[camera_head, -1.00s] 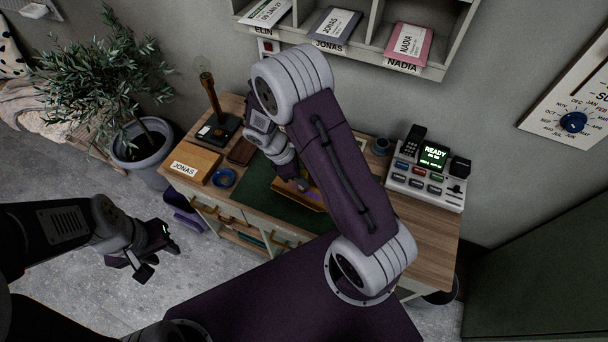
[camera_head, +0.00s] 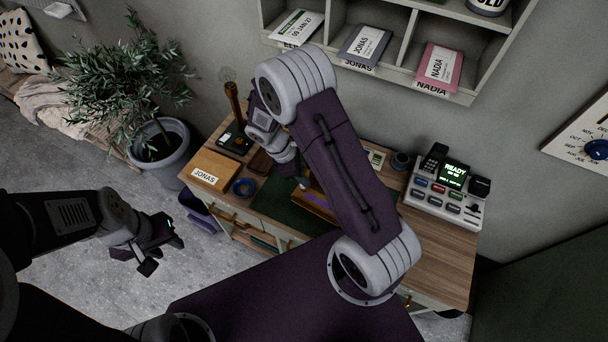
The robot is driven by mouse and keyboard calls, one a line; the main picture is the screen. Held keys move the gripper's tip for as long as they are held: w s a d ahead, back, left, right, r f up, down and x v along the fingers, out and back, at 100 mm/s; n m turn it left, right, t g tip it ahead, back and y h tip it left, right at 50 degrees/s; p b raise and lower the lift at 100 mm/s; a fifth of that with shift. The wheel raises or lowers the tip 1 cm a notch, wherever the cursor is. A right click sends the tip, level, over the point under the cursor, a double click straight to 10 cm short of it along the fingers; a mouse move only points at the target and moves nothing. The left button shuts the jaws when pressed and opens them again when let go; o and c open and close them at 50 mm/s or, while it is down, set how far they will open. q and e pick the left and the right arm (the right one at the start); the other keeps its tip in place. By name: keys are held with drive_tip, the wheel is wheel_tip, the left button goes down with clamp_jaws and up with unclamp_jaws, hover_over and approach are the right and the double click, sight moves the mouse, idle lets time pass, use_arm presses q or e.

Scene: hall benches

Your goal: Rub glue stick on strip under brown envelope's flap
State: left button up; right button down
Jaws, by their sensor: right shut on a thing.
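The brown envelope (camera_head: 316,204) lies on the green mat (camera_head: 275,203) on the desk, largely hidden behind my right arm. A purple patch shows on it close to the arm. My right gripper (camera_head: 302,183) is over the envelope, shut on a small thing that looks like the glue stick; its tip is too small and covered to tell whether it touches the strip. My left gripper (camera_head: 158,247) is open and empty, out over the floor left of the desk.
A brown box labelled JONAS (camera_head: 213,170), a blue ring-shaped dish (camera_head: 244,187) and a lamp (camera_head: 233,105) stand on the desk's left. A device reading READY (camera_head: 453,175) stands right. Labelled cubbyholes (camera_head: 410,50) hang above. The desk's right front is bare.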

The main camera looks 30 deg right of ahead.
drive_tip(key=shift+s+d+r+p, duration=0.1)
drive_tip(key=shift+s+r+p, duration=0.1)
drive_tip(key=shift+r+p, duration=0.75)
drive_tip(key=shift+w+r+p, duration=0.2)
drive_tip(key=shift+r+p, duration=0.65)
drive_tip(key=shift+r, duration=0.4)
drive_tip(key=shift+r+p, duration=0.3)
drive_tip(key=shift+s+r, duration=0.1)
drive_tip(key=shift+r, duration=0.1)
drive_tip(key=shift+f, duration=0.1)
